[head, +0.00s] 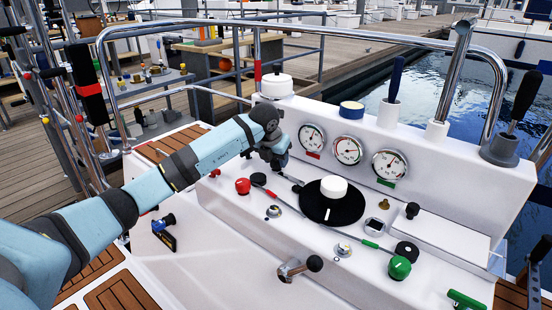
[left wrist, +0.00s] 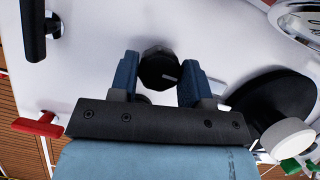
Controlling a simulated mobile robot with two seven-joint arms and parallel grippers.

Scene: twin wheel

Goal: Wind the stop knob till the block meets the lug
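A black faceted knob (left wrist: 158,68) with a light mark shows in the left wrist view, between the two blue fingers of my left gripper (left wrist: 159,80). The fingers stand apart, one on each side of the knob, with no clear grip on it. In the head view my left gripper (head: 275,160) is low over the left part of the white console and hides the knob. I cannot make out the block or the lug for certain. My right gripper is not in view.
A black disc with a white hub (head: 333,187) is right of my left gripper, below three gauges (head: 348,150). A red knob (head: 243,186), a green knob (head: 400,267) and a crank (head: 300,268) stand on the console (head: 225,215). A steel rail (head: 300,25) arches behind.

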